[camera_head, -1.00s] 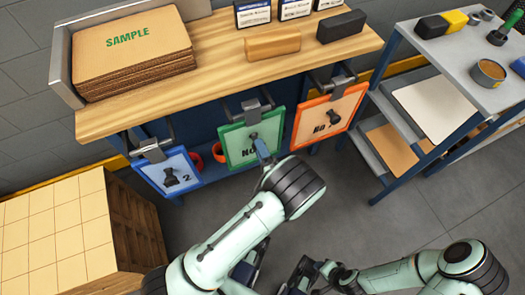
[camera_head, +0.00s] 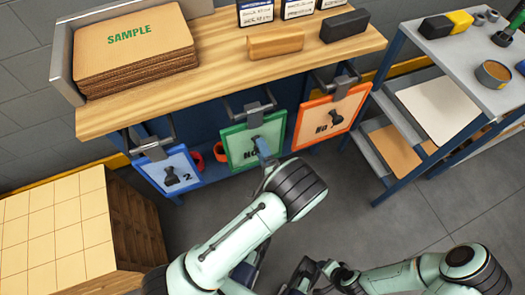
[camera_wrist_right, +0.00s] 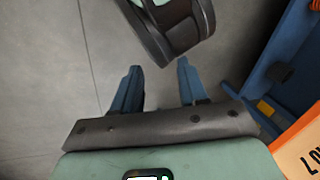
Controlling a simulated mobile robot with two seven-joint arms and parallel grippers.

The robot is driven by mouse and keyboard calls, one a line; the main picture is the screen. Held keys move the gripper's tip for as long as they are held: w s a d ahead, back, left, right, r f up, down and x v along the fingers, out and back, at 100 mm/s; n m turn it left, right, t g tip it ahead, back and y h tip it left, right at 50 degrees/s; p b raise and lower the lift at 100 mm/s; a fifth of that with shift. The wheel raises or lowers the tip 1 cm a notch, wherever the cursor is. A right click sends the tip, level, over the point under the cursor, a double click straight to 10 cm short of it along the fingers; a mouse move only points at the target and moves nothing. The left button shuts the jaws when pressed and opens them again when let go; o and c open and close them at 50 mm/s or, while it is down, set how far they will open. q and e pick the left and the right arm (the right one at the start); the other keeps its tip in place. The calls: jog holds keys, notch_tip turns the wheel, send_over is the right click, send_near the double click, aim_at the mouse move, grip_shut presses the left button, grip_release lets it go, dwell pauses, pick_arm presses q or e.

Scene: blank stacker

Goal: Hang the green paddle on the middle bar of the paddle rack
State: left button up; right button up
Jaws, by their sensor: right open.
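The green paddle (camera_head: 238,150) hangs at the middle bar (camera_head: 250,103) of the paddle rack, under the wooden bench's front edge. The blue paddle (camera_head: 178,178) hangs to the left, and the orange paddle (camera_head: 327,118) to the right. My right gripper (camera_wrist_right: 158,75) is open and empty above the floor in the right wrist view.
Cardboard sheets marked SAMPLE (camera_head: 133,50), a tan block (camera_head: 275,44) and a black block (camera_head: 343,26) lie on the bench (camera_head: 215,78). A wooden crate (camera_head: 60,225) stands at left. A grey shelf cart (camera_head: 470,90) stands at right. Grey floor lies between.

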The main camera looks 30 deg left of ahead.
pick_arm(q)
jog(key=p+v, duration=0.1)
jog(key=v, duration=1.2)
jog(key=shift+s+p, duration=0.15)
jog(key=shift+p, duration=0.15)
pick_arm(e)
jog(key=shift+s+a+r+g, duration=0.2)
jog(key=shift+s+a+r, duration=0.15)
jog(key=shift+s+r, duration=0.25)
jog(key=shift+s+a+r+g, duration=0.2)
jog(key=shift+s+a+r, duration=0.15)
jog(key=shift+s, duration=0.3)
pick_arm(q)
jog(key=shift+d, duration=0.1)
